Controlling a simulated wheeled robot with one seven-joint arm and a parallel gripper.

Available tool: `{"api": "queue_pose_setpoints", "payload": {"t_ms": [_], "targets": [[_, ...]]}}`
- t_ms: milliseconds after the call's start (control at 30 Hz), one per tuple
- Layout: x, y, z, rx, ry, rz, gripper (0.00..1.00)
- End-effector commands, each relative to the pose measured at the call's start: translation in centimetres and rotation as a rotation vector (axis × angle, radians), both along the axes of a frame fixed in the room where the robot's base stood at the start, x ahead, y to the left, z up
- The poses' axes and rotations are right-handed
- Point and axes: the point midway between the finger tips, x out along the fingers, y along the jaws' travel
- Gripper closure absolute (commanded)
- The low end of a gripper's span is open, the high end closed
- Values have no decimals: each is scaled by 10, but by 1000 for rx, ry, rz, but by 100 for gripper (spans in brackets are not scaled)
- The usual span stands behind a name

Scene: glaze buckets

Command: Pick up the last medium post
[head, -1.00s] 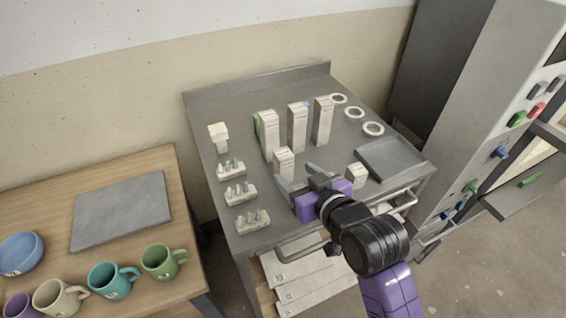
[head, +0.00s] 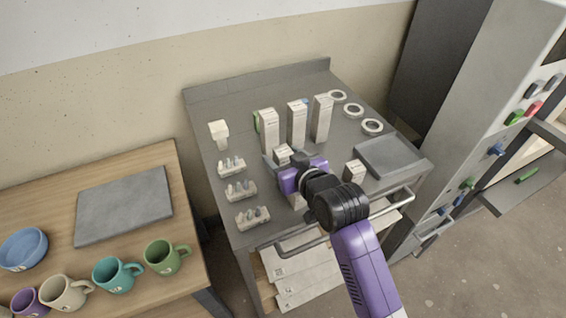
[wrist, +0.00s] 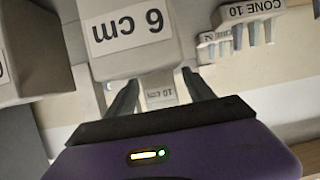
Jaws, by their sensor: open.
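A pale, short-to-middling post (head: 283,154) stands on the grey table in the head view, in front of the tall posts. My gripper (head: 284,165) is open and low, right at this post, and hides most of its lower part. In the wrist view a pale post marked "6 cm" (wrist: 128,38) fills the upper middle, just beyond my open fingers (wrist: 160,80). A smaller face marked "10 cm" (wrist: 160,95) shows between the fingers. I cannot tell whether the fingers touch the post.
Three tall pale posts (head: 297,125) stand behind. A short block (head: 354,171) and a grey tray (head: 388,160) are to the right. White rings (head: 354,110) lie at the back right. Cone packs (head: 240,190) line the left, also in the wrist view (wrist: 245,22).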

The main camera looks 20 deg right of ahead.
Motion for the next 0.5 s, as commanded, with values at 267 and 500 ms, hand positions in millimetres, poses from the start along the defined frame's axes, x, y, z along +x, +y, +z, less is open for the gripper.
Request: {"api": "queue_pose_setpoints", "payload": {"t_ms": [267, 500], "targets": [[0, 0, 0, 0, 0, 0, 81], [0, 0, 1, 0, -2, 0, 100]]}}
